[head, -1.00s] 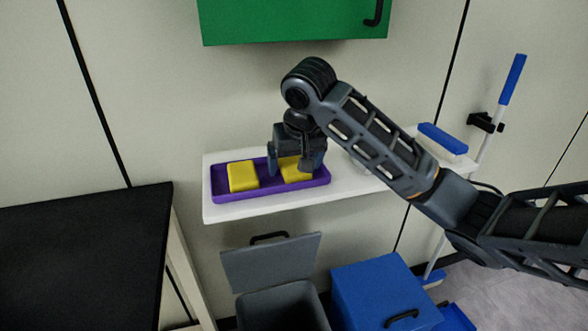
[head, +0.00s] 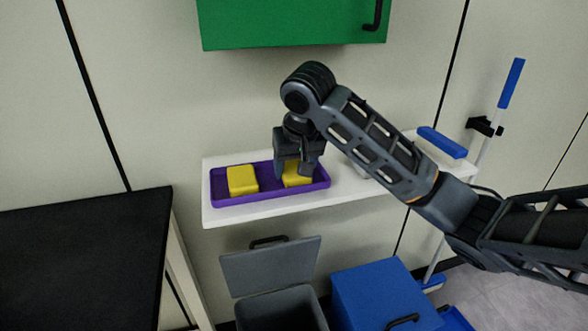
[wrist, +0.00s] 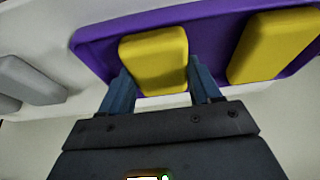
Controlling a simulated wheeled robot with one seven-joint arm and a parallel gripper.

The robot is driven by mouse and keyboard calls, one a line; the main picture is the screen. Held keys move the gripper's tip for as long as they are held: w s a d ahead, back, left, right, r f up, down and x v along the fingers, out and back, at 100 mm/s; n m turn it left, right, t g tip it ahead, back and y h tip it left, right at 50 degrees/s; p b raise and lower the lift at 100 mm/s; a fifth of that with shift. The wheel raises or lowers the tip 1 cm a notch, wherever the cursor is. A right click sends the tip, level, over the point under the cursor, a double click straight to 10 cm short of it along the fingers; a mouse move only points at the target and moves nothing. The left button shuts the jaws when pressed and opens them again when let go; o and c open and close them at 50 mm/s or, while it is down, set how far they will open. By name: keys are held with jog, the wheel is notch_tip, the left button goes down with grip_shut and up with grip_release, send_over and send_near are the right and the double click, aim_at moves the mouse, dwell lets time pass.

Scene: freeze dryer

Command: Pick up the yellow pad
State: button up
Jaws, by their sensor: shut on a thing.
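Two yellow pads lie in a purple tray (head: 265,193) on a white shelf. The right-hand pad (head: 298,181) in the head view is between the fingers of my gripper (head: 297,172), which is shut on it from above. In the wrist view this pad (wrist: 155,62) sits between the two blue-grey fingers (wrist: 158,84), still within the tray (wrist: 95,45). The other yellow pad (head: 242,180) lies free at the tray's left end, and it shows at the right in the wrist view (wrist: 270,46).
The white shelf (head: 225,214) runs along the wall under a green cabinet (head: 290,20). A blue-topped brush (head: 442,142) lies at its right end. Below stand a grey open-lidded bin (head: 280,305) and a blue bin (head: 380,290). A black table (head: 80,250) is at left.

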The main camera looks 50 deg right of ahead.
aim_at(294, 169)
notch_tip(294, 169, up, 10)
jog(key=p, duration=0.2)
jog(key=shift+p, duration=0.35)
